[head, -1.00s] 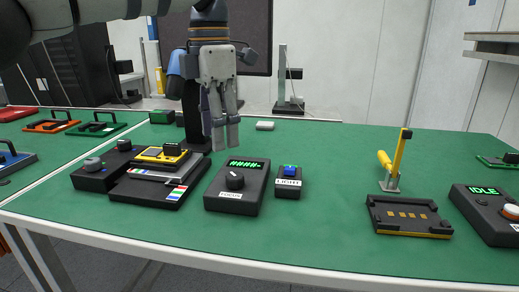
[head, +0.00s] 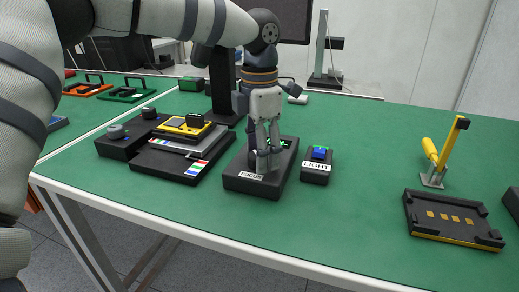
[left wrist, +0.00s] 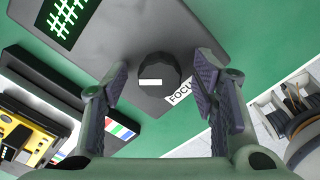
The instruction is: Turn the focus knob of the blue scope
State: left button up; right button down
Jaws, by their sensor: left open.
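The focus box (head: 240,181) is a black box labelled FOCUS on the green table. In the left wrist view its dark round focus knob (left wrist: 158,70) with a white mark lies between my open fingers, with a gap on each side. My left gripper (head: 262,168) points down over the box in the head view, and its fingers mostly hide the knob. It also shows in the left wrist view (left wrist: 162,88), empty. A dark stand (head: 222,88) rises behind the box; the blue scope part seen earlier is hidden by my arm. My right gripper is not in view.
A LIGHT box (head: 316,172) with a blue button stands close right of the focus box. A black device with a yellow unit (head: 187,125) is close on the left. A yellow-handled clamp (head: 436,160) and black fixture (head: 452,218) stand further right. Table between is clear.

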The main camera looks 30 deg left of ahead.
pick_arm(q)
jog(key=shift+c, duration=0.5)
jog(key=c, duration=1.1)
jog(key=shift+o, duration=0.2)
jog(key=m, duration=0.1)
jog(key=m+p, duration=0.1)
jog(key=shift+s+d+r+m, duration=0.1)
jog(key=shift+s+r+m, duration=0.05)
jog(key=shift+r+m, duration=0.15)
jog(key=shift+f+m, duration=0.25)
jog(key=shift+m, duration=0.95)
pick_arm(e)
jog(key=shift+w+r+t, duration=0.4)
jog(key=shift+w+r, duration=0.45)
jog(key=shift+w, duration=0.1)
pick_arm(q)
jog(key=o, duration=1.2)
jog(key=shift+c, duration=0.2)
